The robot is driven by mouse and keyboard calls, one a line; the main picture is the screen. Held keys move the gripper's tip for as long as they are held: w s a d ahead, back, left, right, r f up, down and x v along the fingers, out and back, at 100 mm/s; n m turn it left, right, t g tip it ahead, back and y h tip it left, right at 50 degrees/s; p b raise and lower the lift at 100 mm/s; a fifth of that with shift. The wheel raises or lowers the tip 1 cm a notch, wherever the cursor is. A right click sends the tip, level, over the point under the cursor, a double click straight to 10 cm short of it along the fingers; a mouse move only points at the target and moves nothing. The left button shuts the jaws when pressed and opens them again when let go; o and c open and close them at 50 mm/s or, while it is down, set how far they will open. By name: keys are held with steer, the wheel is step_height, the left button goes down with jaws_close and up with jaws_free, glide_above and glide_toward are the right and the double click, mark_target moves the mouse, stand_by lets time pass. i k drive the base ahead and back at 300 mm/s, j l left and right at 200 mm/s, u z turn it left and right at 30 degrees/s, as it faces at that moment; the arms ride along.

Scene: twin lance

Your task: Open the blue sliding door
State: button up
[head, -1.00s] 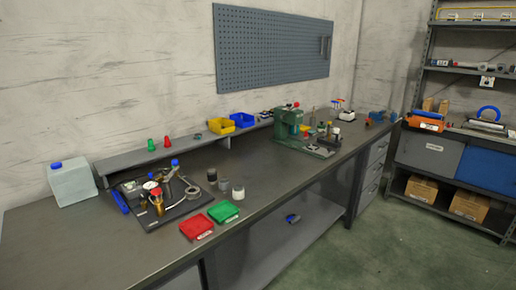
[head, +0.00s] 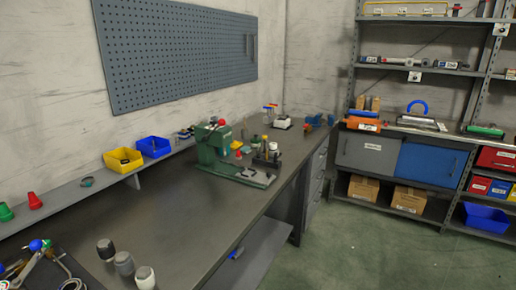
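The blue sliding door (head: 430,165) is in the shelving unit at the right of the head view, at the middle level. It sits beside a grey door panel (head: 368,154) with a white label, and together they cover the front of that compartment. A dark upright handle shows near the blue door's right edge. What is behind the two panels is hidden. My gripper is not in the head view.
A long grey workbench (head: 185,222) runs along the left wall, with a green press (head: 222,150) on it. Cardboard boxes (head: 409,199) and a blue bin (head: 486,217) are on the lower shelf. The green floor (head: 345,250) before the shelves is clear.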

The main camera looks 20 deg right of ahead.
mark_target(441, 166)
steer(key=i+l+z, duration=0.25)
steer(key=i+z, duration=0.7)
steer(key=i+j+z, duration=0.15)
steer(key=i+z, duration=0.3)
steer(key=i, duration=0.15)
steer(key=i+z, duration=0.25)
steer(key=i, duration=0.7)
steer(key=i+j+z, duration=0.25)
steer(key=i, duration=0.65)
steer(key=i+l+z, duration=0.1)
steer(key=i+l, duration=0.65)
steer(key=i, duration=0.3)
steer(key=k+l+z, duration=0.05)
